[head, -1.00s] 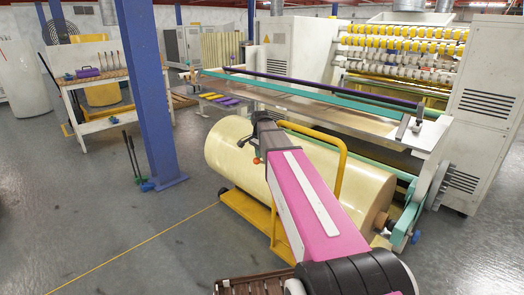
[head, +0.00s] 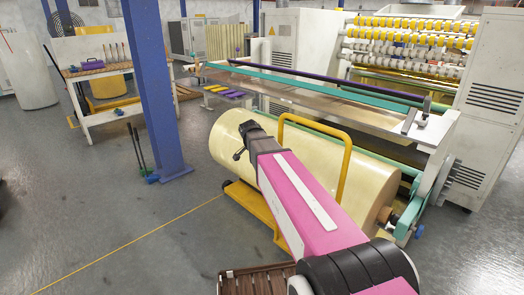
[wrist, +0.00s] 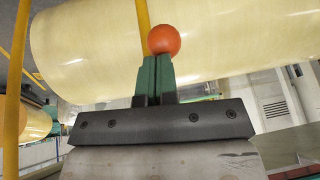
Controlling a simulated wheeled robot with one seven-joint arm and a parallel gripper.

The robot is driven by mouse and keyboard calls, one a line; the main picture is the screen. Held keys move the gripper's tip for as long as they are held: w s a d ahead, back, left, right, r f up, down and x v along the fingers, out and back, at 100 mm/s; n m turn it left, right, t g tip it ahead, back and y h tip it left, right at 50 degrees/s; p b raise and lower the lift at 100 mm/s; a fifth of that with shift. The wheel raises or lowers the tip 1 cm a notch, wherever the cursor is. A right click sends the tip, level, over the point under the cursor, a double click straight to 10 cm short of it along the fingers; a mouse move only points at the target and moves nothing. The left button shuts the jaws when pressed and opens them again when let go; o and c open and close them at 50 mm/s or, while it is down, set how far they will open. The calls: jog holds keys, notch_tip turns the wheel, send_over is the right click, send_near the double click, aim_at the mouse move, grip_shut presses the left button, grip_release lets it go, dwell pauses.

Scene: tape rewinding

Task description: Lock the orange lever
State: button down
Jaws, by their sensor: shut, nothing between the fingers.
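The orange lever shows as a round orange knob (wrist: 164,40) in the wrist view, straight beyond my fingertips. Its stem is not clearly visible. My gripper (wrist: 156,60) has its two green fingers closed together, with nothing between them. The tips overlap the knob's lower edge in the picture; I cannot tell whether they touch it. In the head view my dark wrist (head: 250,130) is in front of the big cream roll, and I cannot make out the orange knob there.
The cream roll (head: 320,165) lies on a yellow cart (head: 250,212) with a raised yellow handle bar (head: 346,170), close to my arm. The slitting machine (head: 410,45) stands behind. A blue post (head: 155,90) stands left. Open floor (head: 120,240) lies at front left.

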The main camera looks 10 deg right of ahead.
notch_tip(320, 180, down, 10)
jog(key=a+t+h, duration=0.1)
jog(key=t+h, duration=0.1)
jog(key=h, duration=0.1)
jog(key=shift+s+r, duration=0.25)
jog(key=shift+s, duration=0.05)
dwell(0.4)
dwell(0.4)
